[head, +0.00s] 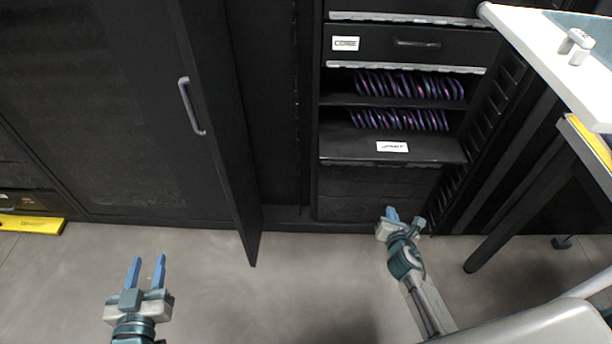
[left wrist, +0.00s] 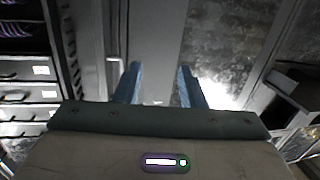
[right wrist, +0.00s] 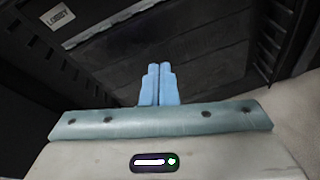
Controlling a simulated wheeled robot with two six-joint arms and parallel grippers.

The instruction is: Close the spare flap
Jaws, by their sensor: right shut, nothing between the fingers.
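My right gripper (head: 391,213) is in front of the lowest dark panels of the rack, below the shelves. In the right wrist view its two blue fingers (right wrist: 158,84) are together with nothing between them. A black flap or shelf front (head: 345,148) with a white label (head: 392,147) sits above it in the head view; I cannot read that label. A white label reading roughly "LOBBY" (right wrist: 58,16) shows at the upper left of the right wrist view. No label that I can read says "spare". My left gripper (head: 146,268) is open and empty over the floor.
A tall black door (head: 215,125) with a grey handle (head: 191,106) stands open left of the rack. Coiled purple cables (head: 410,85) fill two shelves under a drawer labelled "CORE" (head: 360,44). A white table (head: 545,50) is at the right. Floor (head: 310,285) between the grippers is clear.

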